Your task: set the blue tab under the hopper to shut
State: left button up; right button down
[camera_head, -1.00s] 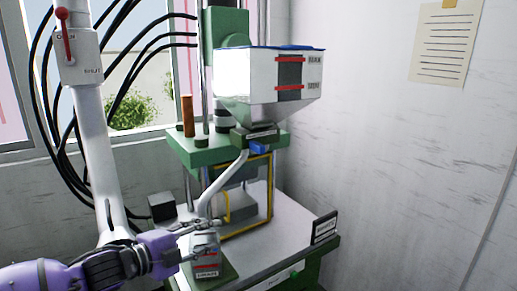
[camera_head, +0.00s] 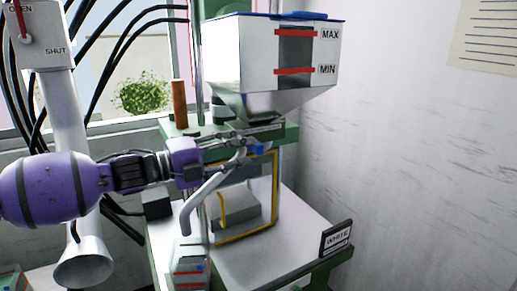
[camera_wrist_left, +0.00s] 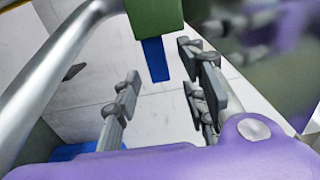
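The white hopper (camera_head: 228,55) with red MAX and MIN marks hangs over the green machine. The small blue tab (camera_head: 258,149) sits under the hopper's outlet. In the left wrist view the blue tab (camera_wrist_left: 154,58) sticks out below a green block (camera_wrist_left: 157,20). My left gripper (camera_head: 243,146) is right at the tab in the head view, partly overlapping the outlet area. In the left wrist view the left gripper (camera_wrist_left: 163,92) is open, its fingers apart and empty, with the tab ahead between them. Contact is not visible. My right gripper is not in view.
A bent grey chute (camera_head: 207,195) runs down below my gripper towards a container (camera_head: 189,268). A yellow-framed guard (camera_head: 275,190) stands behind it. At left is a pipe with an OPEN/SHUT box (camera_head: 45,45).

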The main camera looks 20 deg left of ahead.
aim_at(253, 148)
pick_arm(q)
jog(key=x, duration=0.1)
jog(key=b+x, duration=0.1)
jog(key=x, duration=0.1)
jog(key=shift+w+d+f, duration=0.1)
jog(key=shift+w+f, duration=0.15)
jog(key=shift+w+d, duration=0.3)
jog(key=shift+w, duration=0.05)
jog(key=shift+w+d+r, duration=0.15)
jog(key=shift+w, duration=0.05)
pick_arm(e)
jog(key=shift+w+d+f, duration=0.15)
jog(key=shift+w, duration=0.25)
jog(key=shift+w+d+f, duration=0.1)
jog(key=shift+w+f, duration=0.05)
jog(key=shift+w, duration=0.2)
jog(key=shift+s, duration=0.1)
pick_arm(q)
grip_shut()
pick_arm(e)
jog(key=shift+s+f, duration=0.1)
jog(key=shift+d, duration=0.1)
